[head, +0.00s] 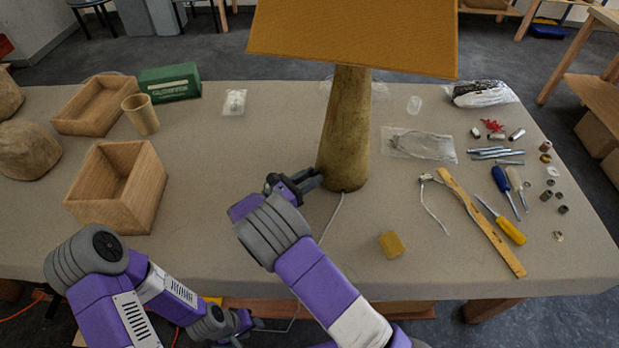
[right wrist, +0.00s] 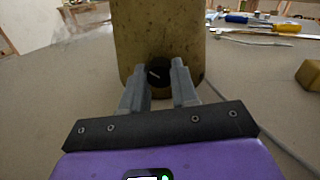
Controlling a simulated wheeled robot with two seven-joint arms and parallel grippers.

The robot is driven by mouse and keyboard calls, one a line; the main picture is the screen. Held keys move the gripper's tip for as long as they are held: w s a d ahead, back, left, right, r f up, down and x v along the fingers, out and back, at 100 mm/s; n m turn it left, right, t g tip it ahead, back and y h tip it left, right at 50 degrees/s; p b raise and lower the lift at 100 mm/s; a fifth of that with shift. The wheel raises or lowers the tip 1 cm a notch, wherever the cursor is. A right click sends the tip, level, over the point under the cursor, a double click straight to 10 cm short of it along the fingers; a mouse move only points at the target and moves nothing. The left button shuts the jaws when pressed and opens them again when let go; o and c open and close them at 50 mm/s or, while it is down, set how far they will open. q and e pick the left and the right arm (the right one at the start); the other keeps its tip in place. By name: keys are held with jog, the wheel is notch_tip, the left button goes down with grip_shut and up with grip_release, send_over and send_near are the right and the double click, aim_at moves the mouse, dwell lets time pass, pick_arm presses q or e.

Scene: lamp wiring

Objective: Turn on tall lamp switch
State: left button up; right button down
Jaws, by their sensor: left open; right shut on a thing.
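The tall lamp stands on the table with an orange-yellow shade (head: 352,35) and a mottled tan base (head: 345,130). Its base also fills the top middle of the right wrist view (right wrist: 160,30). A small black round switch (right wrist: 157,73) with a light mark sits low on the base; in the head view it is hidden behind my gripper. My right gripper (head: 312,180) is at the lower left side of the base, its fingers shut on the switch from both sides. My left gripper (head: 248,322) is open and empty, low in front of the table's front edge.
A white cord (head: 332,218) runs from the lamp base to the front edge. A yellow block (head: 391,244), wooden ruler (head: 480,222), screwdrivers (head: 503,226) and small parts lie right. An open wooden box (head: 118,188) stands left. The table between box and lamp is mostly clear.

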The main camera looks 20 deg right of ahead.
jog(key=m+b, duration=0.1)
jog(key=m, duration=0.3)
jog(key=shift+f+m, duration=0.1)
jog(key=shift+m, duration=0.2)
jog(key=m+b, duration=0.1)
jog(key=m, duration=0.2)
jog(key=shift+m+b, duration=0.3)
jog(key=shift+m, duration=0.1)
jog(key=m+b, duration=0.2)
jog(key=m, duration=0.2)
jog(key=shift+m+b, duration=1.25)
jog(key=shift+m, duration=0.85)
jog(key=c, duration=0.9)
grip_release()
jog(key=shift+o, duration=0.2)
